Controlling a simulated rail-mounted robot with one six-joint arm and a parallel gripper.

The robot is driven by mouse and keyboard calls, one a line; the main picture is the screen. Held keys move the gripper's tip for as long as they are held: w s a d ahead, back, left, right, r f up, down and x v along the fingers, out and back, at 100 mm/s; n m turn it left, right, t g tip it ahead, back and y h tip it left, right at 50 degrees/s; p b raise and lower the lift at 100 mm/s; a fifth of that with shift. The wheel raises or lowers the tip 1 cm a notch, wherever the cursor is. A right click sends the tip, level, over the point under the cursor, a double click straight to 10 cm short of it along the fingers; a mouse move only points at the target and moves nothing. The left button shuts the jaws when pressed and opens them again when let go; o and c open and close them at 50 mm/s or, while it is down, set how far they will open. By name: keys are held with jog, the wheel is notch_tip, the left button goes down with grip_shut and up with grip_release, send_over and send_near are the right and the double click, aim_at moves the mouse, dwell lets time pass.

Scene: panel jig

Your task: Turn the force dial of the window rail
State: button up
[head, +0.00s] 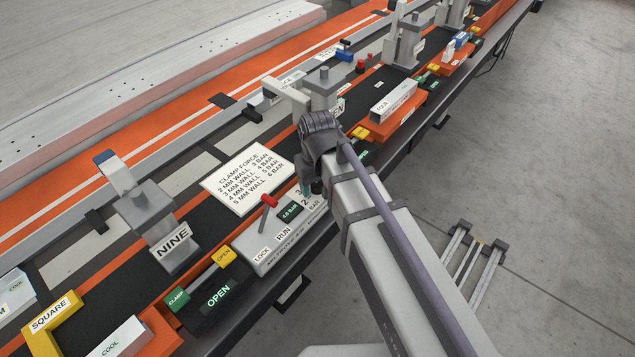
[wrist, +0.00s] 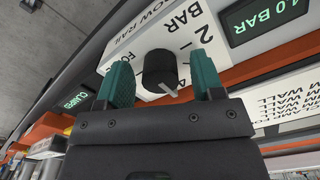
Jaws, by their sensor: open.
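The force dial (wrist: 160,70) is a round black knob with a pale pointer in the wrist view. It sits on a white panel with a printed scale marked BAR; the pointer aims toward the lower right of the picture. My gripper (wrist: 161,60) is open, with one teal finger on each side of the dial and a visible gap to each. In the head view my gripper (head: 311,187) is over the white control box (head: 268,258), and my arm hides the dial.
A clamp force card (head: 248,182) lies behind the box. A red-knobbed lever (head: 268,201) stands by the LOCK and RUN labels. A NINE clamp post (head: 165,235) and an OPEN display (head: 217,296) are to the left.

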notch_tip(320, 180, up, 11)
jog(key=p, duration=1)
jog(key=shift+p, duration=0.4)
jog(key=shift+f, duration=0.15)
jog(key=s+d+r+m+p, duration=0.1)
jog(key=s+d+m, duration=0.3)
jog(key=d, duration=1.1)
jog(key=s, duration=0.3)
jog(key=shift+d, duration=0.25)
